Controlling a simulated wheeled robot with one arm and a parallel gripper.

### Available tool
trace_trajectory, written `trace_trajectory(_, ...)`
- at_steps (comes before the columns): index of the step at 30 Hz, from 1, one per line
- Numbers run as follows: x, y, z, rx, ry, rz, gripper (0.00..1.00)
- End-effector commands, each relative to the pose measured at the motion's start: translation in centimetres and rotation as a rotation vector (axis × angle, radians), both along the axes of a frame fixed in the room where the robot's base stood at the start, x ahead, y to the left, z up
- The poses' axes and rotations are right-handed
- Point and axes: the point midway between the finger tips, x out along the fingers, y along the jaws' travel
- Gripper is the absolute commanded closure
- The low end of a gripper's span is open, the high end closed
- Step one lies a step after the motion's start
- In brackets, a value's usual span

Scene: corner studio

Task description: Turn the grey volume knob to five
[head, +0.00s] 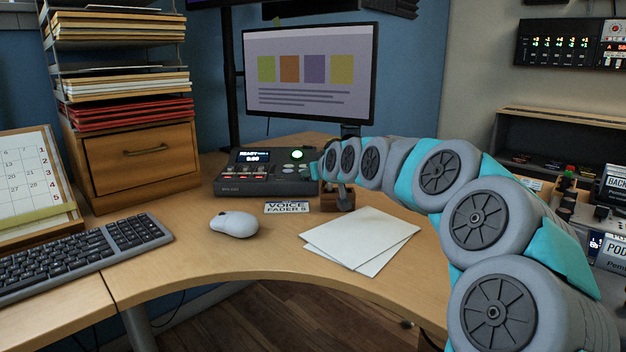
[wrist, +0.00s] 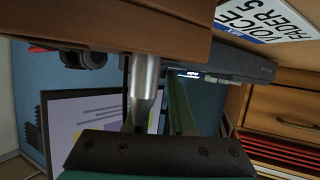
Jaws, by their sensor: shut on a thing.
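A grey metal knob-like cylinder (wrist: 146,78) runs from a brown wooden block (wrist: 90,28) into my gripper (wrist: 152,90) in the wrist view. My gripper is shut on this grey knob, with a finger on either side of it. In the head view the grey stem (head: 345,194) shows against the small wooden block (head: 330,203) on the desk, just below the far end of my arm. My fingers are mostly hidden there behind my arm. I see no scale or number on the knob, so its setting cannot be told.
A dark console (head: 262,172) with a lit display and a green light stands to the left of the block. A "VOICE FADER 5" card (head: 287,207), a white mouse (head: 235,224) and white papers (head: 360,240) lie on the desk. A monitor (head: 308,75) stands behind.

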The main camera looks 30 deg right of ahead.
Motion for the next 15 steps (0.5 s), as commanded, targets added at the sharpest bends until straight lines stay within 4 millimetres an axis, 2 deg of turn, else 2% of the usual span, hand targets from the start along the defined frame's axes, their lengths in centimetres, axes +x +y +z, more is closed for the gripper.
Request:
trace_trajectory(1, -0.05, 0.03, -0.52, -0.007, 0.005, -0.024, 1.0)
trace_trajectory(15, 0.11, 0.53, -0.43, -0.007, 0.004, -0.255, 1.0)
